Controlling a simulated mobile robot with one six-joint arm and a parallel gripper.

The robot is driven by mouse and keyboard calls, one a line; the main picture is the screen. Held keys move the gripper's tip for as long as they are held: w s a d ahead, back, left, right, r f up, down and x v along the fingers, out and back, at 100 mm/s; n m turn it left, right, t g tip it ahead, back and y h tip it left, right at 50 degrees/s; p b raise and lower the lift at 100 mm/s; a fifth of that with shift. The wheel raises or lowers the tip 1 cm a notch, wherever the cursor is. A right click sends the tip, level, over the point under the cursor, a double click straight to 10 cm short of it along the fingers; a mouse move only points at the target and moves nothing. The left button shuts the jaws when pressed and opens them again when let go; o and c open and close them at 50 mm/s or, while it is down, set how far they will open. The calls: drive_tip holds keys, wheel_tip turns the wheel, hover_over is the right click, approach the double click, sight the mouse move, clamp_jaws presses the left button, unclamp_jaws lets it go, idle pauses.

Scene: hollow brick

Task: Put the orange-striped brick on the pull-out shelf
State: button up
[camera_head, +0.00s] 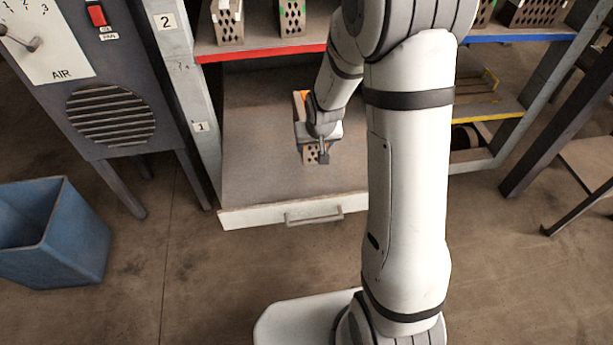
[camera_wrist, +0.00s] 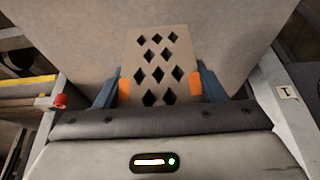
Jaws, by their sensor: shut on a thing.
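The orange-striped brick (camera_wrist: 160,52) is between the two fingers of my gripper (camera_wrist: 160,88) in the wrist view, with orange showing at both sides and rows of diamond holes facing the camera. In the head view the brick (camera_head: 309,153) shows in part below and behind my gripper (camera_head: 318,150); my wrist hides much of it. The pull-out shelf (camera_head: 255,165) is drawn out at the level marked 1, with a white front and handle. My gripper is shut on the brick over the shelf. I cannot tell whether the brick touches the shelf.
A red-edged shelf (camera_head: 262,52) with bricks is above. A blue-edged shelf (camera_head: 520,38) and a yellow-edged shelf (camera_head: 490,112) are at the right. A grey AIR cabinet (camera_head: 110,90) and a blue bin (camera_head: 55,235) stand at the left. The pull-out shelf's left part is bare.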

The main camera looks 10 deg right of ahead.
drive_tip(key=f+b, duration=0.1)
drive_tip(key=b, duration=0.1)
drive_tip(key=w+f+b, duration=0.1)
drive_tip(key=b, duration=0.2)
drive_tip(key=shift+w+a+f, duration=0.15)
drive_tip(key=shift+a+f, duration=0.05)
drive_tip(key=shift+a, duration=0.15)
drive_tip(key=shift+w+a+f+b, duration=0.1)
drive_tip(key=shift+w+b, duration=0.05)
drive_tip(key=shift+b, duration=0.7)
drive_tip(key=shift+f+b, duration=2)
drive_tip(key=shift+f, duration=2.85)
drive_tip(key=shift+f, duration=0.2)
drive_tip(key=o, duration=1.7)
drive_tip(key=shift+r, duration=0.1)
